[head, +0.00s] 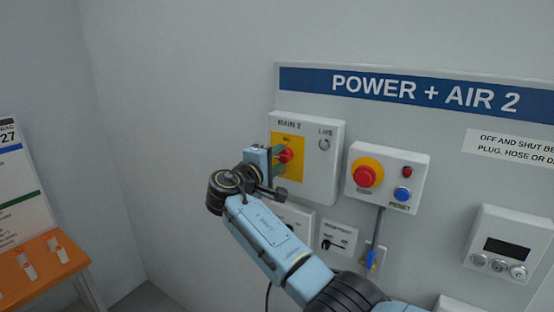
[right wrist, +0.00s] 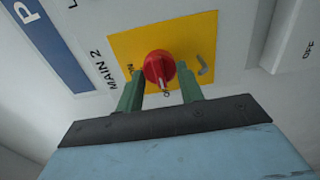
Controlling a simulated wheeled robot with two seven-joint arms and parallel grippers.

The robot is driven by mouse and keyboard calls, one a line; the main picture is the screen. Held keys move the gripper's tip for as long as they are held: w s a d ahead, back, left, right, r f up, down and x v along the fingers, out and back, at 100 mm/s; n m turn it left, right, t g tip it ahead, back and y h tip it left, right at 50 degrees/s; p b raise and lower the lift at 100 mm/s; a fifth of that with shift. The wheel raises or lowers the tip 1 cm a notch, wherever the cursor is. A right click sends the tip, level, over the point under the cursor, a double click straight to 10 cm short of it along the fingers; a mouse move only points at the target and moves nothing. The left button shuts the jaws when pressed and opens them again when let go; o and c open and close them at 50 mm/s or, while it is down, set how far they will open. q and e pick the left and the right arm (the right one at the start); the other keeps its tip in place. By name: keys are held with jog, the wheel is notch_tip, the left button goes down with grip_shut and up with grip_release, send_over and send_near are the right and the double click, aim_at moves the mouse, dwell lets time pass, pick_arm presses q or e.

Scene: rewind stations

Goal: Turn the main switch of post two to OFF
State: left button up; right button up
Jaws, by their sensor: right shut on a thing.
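The main switch is a red rotary knob (head: 287,155) on a yellow plate (head: 291,174) of the white box labelled MAIN 2 (head: 322,182). My right gripper (head: 281,158) is at the knob from the left. In the right wrist view, the green fingers of the gripper (right wrist: 161,80) are shut on the red knob (right wrist: 159,66), one on each side. A white mark on the knob points down in that view, toward a partly hidden label starting with O. Another small label lies left of the knob. My left gripper is not in view.
The lamp marked LIVE (head: 324,144) looks grey. Right of the box is a panel with a red button (head: 367,175) and a blue RESET button (head: 402,194). A display unit (head: 511,244) is further right. An orange table (head: 45,268) stands at the left.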

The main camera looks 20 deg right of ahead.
jog(key=o, duration=1)
jog(key=shift+f, duration=0.15)
